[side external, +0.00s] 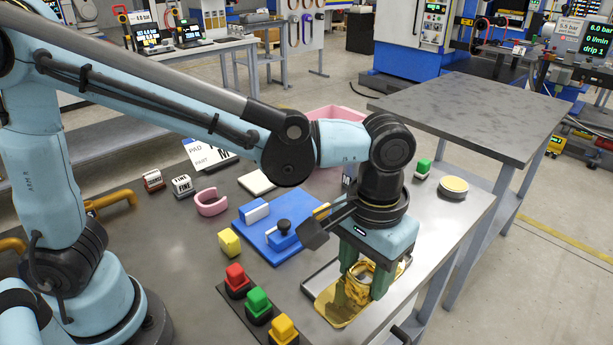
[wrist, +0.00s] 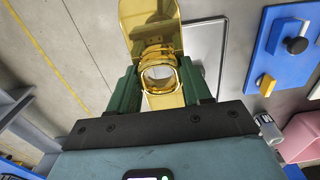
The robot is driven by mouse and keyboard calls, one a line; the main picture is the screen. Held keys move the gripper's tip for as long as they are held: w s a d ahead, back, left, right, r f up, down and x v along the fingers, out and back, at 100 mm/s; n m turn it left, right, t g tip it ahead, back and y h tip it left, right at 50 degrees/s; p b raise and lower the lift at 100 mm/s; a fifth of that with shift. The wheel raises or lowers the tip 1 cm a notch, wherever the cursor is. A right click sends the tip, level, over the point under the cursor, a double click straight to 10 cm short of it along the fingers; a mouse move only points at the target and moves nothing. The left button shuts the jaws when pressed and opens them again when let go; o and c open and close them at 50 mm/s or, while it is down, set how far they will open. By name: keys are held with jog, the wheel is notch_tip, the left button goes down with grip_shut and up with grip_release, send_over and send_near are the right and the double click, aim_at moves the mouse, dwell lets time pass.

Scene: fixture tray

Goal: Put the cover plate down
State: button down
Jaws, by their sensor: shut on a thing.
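The cover plate (side external: 340,313) is a shiny gold plate with rounded ends and a raised gold collar in its middle. My gripper (side external: 367,281) points down with its green fingers closed on either side of the collar. The wrist view shows the plate (wrist: 148,12) stretching out beyond my gripper (wrist: 159,80), with the collar between the fingers.
A blue fixture board (side external: 270,245) with a black knob lies behind and left of the tray. Red, green and yellow buttons (side external: 259,306) stand to the left. A yellow block (side external: 229,242), a pink ring (side external: 211,203) and a round yellow-topped tin (side external: 453,187) are on the table.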

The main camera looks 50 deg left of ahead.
jog(key=w+a+r, duration=0.1)
jog(key=w+a, duration=0.6)
jog(key=a, duration=0.4)
jog(key=w+a, duration=0.6)
jog(key=a, duration=0.4)
jog(key=w+a+f, duration=0.1)
jog(key=a+f, duration=0.1)
jog(key=a, duration=0.5)
jog(key=a+f, duration=0.2)
jog(key=a, duration=0.6)
jog(key=w+a+f, duration=0.1)
jog(key=a+f, duration=0.1)
jog(key=a, duration=0.5)
jog(key=shift+w+a+f, duration=0.1)
jog(key=shift+w+a, duration=0.05)
jog(key=shift+w, duration=0.15)
jog(key=shift+a+f, duration=0.25)
jog(key=shift+f, duration=1.9)
jog(key=shift+f, duration=0.15)
jog(key=shift+c, duration=2.4)
grip_release()
